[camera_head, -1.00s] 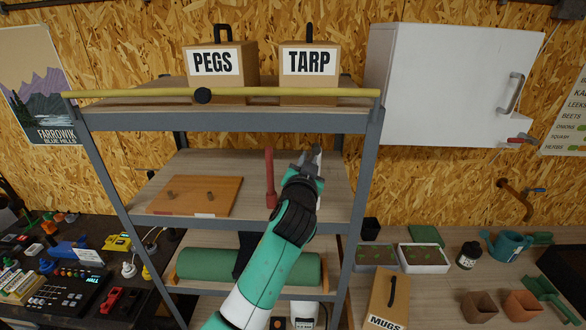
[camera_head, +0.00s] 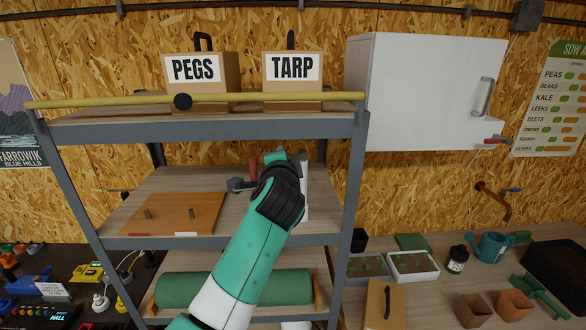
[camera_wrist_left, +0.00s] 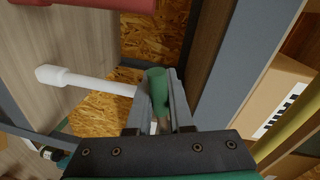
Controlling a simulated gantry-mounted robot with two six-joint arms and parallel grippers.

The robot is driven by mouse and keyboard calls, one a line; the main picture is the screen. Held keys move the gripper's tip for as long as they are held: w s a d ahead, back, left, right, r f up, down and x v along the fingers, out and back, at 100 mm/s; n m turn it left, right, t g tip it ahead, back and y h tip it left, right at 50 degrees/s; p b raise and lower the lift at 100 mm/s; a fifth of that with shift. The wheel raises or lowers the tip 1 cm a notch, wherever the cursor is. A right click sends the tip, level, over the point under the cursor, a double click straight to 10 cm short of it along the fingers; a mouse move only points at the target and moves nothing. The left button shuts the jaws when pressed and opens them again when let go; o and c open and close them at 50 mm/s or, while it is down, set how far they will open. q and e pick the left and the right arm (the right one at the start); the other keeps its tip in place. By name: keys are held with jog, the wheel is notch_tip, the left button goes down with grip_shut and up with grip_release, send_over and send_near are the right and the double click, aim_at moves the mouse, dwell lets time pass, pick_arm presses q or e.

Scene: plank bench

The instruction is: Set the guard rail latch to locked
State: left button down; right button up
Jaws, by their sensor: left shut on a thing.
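My left gripper (camera_head: 301,160) is at the right side of the middle shelf, partly hidden behind my wrist. In the left wrist view my gripper (camera_wrist_left: 162,112) is closed around a short green cylinder (camera_wrist_left: 156,84). A white rod with a knobbed end (camera_wrist_left: 85,82) runs beside the fingers; whether it joins the green cylinder is unclear. A white upright piece (camera_head: 305,185) shows by my wrist. A red post (camera_head: 253,170) stands left of the gripper, partly covered by my arm; a red cylinder (camera_wrist_left: 100,4) also tops the wrist view. I cannot tell which part is the latch. My right gripper is out of view.
A wooden board with pegs (camera_head: 190,209) lies left. The shelf's right upright (camera_head: 349,210) is close to my gripper.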

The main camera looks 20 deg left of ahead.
pick_arm(q)
jog(key=shift+a+r+m+p, duration=0.1)
jog(key=shift+r+m+p, duration=0.5)
jog(key=shift+m+p, duration=0.95)
jog(key=shift+n+p, duration=0.35)
jog(key=shift+p, duration=0.05)
jog(key=c, duration=0.8)
grip_release()
